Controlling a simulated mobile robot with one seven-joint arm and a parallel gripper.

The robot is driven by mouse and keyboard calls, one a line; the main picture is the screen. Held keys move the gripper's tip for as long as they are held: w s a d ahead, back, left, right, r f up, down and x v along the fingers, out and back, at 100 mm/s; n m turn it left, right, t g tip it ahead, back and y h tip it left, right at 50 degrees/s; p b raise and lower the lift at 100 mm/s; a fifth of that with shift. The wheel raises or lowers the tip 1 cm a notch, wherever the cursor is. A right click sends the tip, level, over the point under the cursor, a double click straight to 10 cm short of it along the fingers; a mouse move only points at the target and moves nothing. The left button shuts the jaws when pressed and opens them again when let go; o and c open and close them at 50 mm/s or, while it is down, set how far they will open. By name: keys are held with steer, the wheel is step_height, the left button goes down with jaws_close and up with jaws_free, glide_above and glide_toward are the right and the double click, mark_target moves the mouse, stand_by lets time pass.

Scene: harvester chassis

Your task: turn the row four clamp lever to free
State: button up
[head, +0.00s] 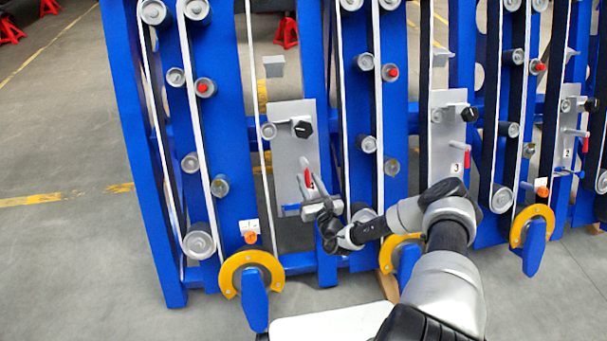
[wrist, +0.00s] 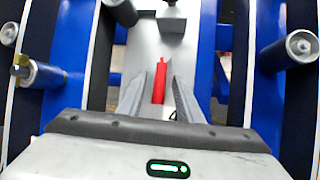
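A grey plate (head: 284,143) on the blue frame carries a red lever handle (head: 308,178), with my gripper (head: 312,196) right in front of it. No number shows on this plate; plates marked 3 (head: 440,135) and 2 (head: 564,125) follow to the right. In the wrist view the red handle (wrist: 160,82) points upright on the picture, between the two grey fingers of my gripper (wrist: 158,92). The fingers are apart, with gaps on both sides of the handle.
A black knob (head: 302,129) sits on the plate above the lever. Rollers and white belts flank it on both sides; a roller (wrist: 38,74) stands out at left in the wrist view. A yellow ring with a blue lever (head: 252,280) is below left. Open floor (head: 60,250) lies left.

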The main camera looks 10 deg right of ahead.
steer(key=shift+w+a+b, duration=0.25)
steer(key=shift+w+b, duration=0.1)
steer(key=shift+w, duration=1.05)
steer(key=shift+w+a+b, duration=0.2)
steer(key=shift+w+b, duration=0.1)
steer(key=shift+w, duration=1.05)
jaws_close()
